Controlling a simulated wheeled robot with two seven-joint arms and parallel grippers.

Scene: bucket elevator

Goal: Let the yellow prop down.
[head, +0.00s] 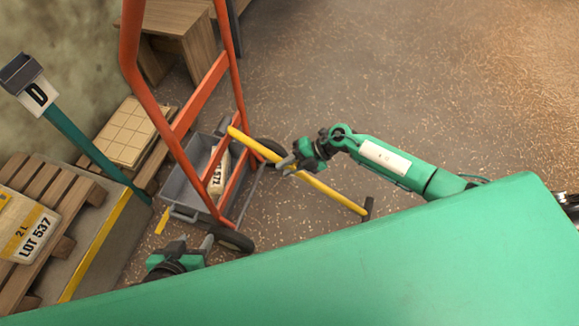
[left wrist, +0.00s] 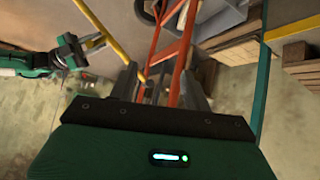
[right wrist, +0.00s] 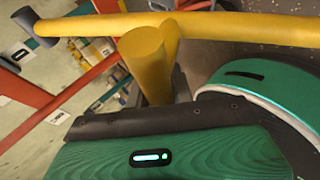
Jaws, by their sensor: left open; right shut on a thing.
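The yellow prop (head: 330,192) is a long bar slanting across the head view. Its upper left end is by the orange wheeled frame (head: 203,93); its other end has a dark tip over the floor at the right. My right gripper (head: 288,163) is shut on the prop partway along. In the right wrist view the bar (right wrist: 230,27) crosses the top, and a yellow stub stands by the jaws, which partly hide it. My left gripper (head: 193,243) is open and empty at the frame's near wheel. In the left wrist view its fingers (left wrist: 162,85) point at the frame and the prop's end.
A grey bin (head: 186,208) with a labelled item stands within the frame. A wooden table (head: 180,28) is behind. The floor at upper right is clear.

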